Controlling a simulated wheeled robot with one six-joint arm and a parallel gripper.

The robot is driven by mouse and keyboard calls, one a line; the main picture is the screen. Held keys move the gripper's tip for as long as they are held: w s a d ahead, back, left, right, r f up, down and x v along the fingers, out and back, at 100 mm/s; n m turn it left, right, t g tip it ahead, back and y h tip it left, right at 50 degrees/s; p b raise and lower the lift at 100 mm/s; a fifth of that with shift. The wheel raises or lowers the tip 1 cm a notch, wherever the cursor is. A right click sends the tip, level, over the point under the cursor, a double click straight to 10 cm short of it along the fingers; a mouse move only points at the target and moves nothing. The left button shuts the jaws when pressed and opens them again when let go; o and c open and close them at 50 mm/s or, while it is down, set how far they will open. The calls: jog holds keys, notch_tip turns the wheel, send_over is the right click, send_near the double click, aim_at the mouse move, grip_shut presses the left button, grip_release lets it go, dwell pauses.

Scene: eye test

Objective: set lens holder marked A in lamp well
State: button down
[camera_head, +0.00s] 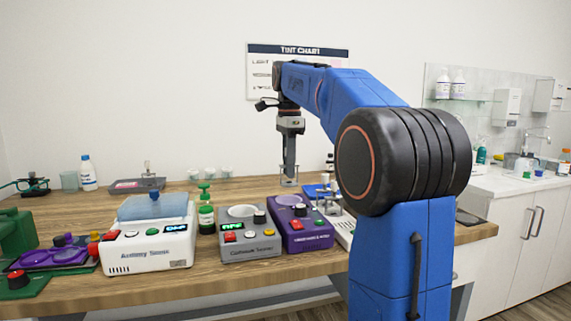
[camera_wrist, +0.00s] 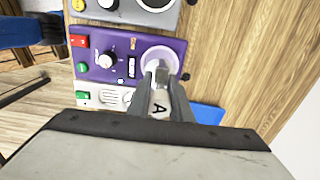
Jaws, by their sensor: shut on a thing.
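My gripper (camera_head: 289,181) points down over the back of the purple device (camera_head: 318,235). In the wrist view my gripper (camera_wrist: 162,80) is shut on a pale lens holder (camera_wrist: 158,107) marked with a black A. Much of the holder is hidden between the fingers. The purple device (camera_wrist: 113,70) shows there with a round, pale well (camera_wrist: 151,56) in its top. The holder's far end overlaps the well in this view. I cannot tell whether it touches the well or hangs above it.
A grey device (camera_head: 262,250) with a round pale top stands just left of the purple one. Further left are a green bottle (camera_head: 206,221) and a white device (camera_head: 120,252) with a blue cover. A blue item (camera_wrist: 208,113) lies beside the purple device. Bare wood (camera_wrist: 235,50) shows behind.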

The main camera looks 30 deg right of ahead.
aim_at(289, 183)
jog(key=shift+f, duration=4.75)
jog(key=shift+f, duration=0.25)
jog(key=c, duration=1.5)
grip_release()
jog(key=shift+o, duration=0.5)
jog(key=shift+o, duration=0.3)
jog(key=shift+r, duration=3)
